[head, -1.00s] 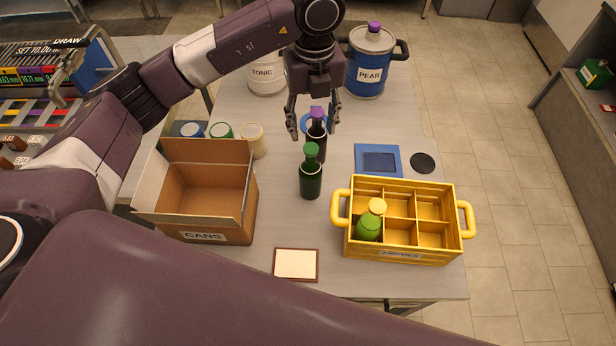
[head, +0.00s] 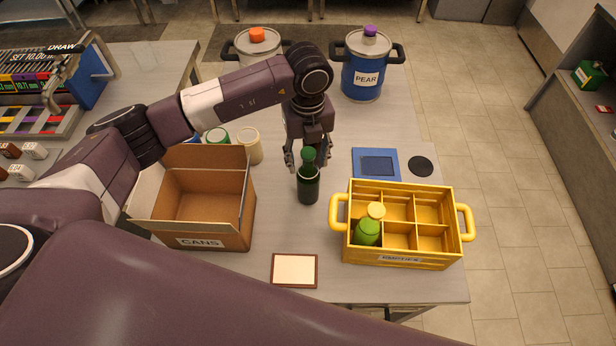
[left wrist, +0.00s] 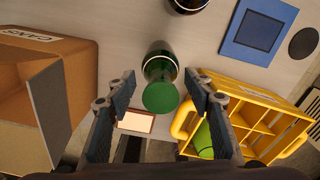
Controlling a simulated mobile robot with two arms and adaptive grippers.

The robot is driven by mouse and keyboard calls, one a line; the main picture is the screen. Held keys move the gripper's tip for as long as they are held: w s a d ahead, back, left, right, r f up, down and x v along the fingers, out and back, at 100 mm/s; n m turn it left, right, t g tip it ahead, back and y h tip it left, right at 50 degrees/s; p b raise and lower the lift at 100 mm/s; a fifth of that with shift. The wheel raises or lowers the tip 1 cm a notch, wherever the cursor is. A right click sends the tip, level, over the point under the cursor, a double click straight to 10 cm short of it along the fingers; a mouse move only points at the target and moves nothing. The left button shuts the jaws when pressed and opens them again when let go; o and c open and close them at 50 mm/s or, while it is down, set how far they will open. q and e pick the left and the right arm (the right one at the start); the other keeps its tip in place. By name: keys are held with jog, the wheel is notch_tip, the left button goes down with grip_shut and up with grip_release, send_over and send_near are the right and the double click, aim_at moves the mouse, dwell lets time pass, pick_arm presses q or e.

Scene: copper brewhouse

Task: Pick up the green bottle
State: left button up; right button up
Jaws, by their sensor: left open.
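A dark green bottle (head: 308,188) with a green cap stands upright on the grey table, between the cardboard box and the yellow crate. In the left wrist view its cap (left wrist: 160,97) faces the camera, with the bottle body beyond it. My left gripper (head: 306,156) is open at the bottle's top. In the left wrist view the fingers (left wrist: 159,80) are on either side of the cap, with gaps on both sides. My right gripper is not in view.
A yellow crate (head: 398,262) at right holds a light green bottle (head: 367,232) with a yellow cap. An open cardboard box (head: 215,236) stands left. A framed card (head: 295,270) lies in front. Another dark bottle (left wrist: 188,4) stands beyond in the wrist view. A blue mat (head: 358,158) lies back right.

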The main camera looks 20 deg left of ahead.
pick_arm(q)
jog(key=shift+f, duration=0.3)
jog(key=shift+c, duration=0.7)
grip_shut()
jog(key=shift+w+r, duration=0.1)
jog(key=shift+r, duration=0.05)
